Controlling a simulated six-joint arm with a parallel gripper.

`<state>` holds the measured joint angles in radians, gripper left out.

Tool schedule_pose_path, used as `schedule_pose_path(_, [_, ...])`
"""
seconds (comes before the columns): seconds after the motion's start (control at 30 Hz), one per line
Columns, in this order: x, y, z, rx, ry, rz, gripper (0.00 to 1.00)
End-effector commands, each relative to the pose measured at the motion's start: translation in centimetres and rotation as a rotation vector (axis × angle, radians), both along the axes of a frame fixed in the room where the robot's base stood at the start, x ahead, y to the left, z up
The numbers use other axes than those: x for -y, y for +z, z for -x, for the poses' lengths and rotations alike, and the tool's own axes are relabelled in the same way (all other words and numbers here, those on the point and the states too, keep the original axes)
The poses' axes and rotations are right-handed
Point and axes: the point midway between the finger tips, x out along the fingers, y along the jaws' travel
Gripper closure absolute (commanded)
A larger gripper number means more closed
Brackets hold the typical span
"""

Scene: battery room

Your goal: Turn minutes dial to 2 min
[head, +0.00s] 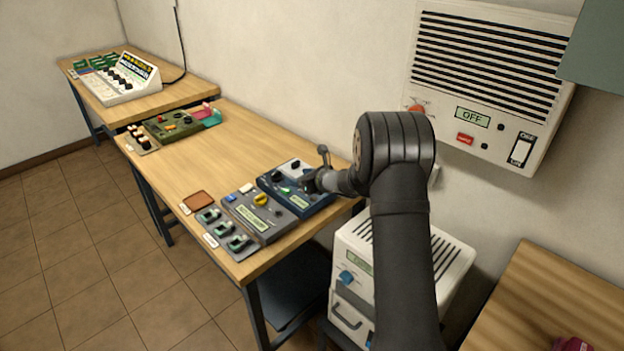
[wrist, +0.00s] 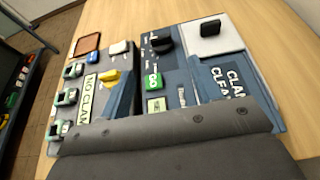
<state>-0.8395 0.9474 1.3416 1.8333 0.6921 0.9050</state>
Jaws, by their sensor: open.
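A dark blue device (head: 275,197) lies on the wooden table, and the wrist view shows its panel (wrist: 178,75). It carries a black knob (wrist: 163,45), a green button (wrist: 152,80) and a small display (wrist: 156,105). A second black knob (wrist: 210,28) stands on a white square plate. The small print is unreadable, so I cannot tell which knob is the minutes dial. My gripper (head: 316,182) is open, low over the right side of the blue device, and hides part of it. Whether it touches the device is unclear. Dark grey parts cover the bottom of the wrist view.
A grey device with a yellow knob (head: 260,199) stands close beside the blue one. A brown tray (head: 198,200) lies at the table edge. A green device (head: 172,127) stands farther back. A white wall unit (head: 490,85) hangs to the right. The table middle is clear.

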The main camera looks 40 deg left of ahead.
Motion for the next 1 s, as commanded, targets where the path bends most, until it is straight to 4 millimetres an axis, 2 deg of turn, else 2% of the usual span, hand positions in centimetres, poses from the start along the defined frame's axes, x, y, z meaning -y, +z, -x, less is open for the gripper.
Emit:
schedule_pose_path(0.13, [2.9,1.2,-0.1,0.000,-0.002,0.000,0.41])
schedule_pose_path(0.33, [5.0,2.1,0.0,0.000,0.000,0.000,0.41])
schedule_pose_path(1.0, [5.4,2.2,0.0,0.000,0.001,0.000,0.41])
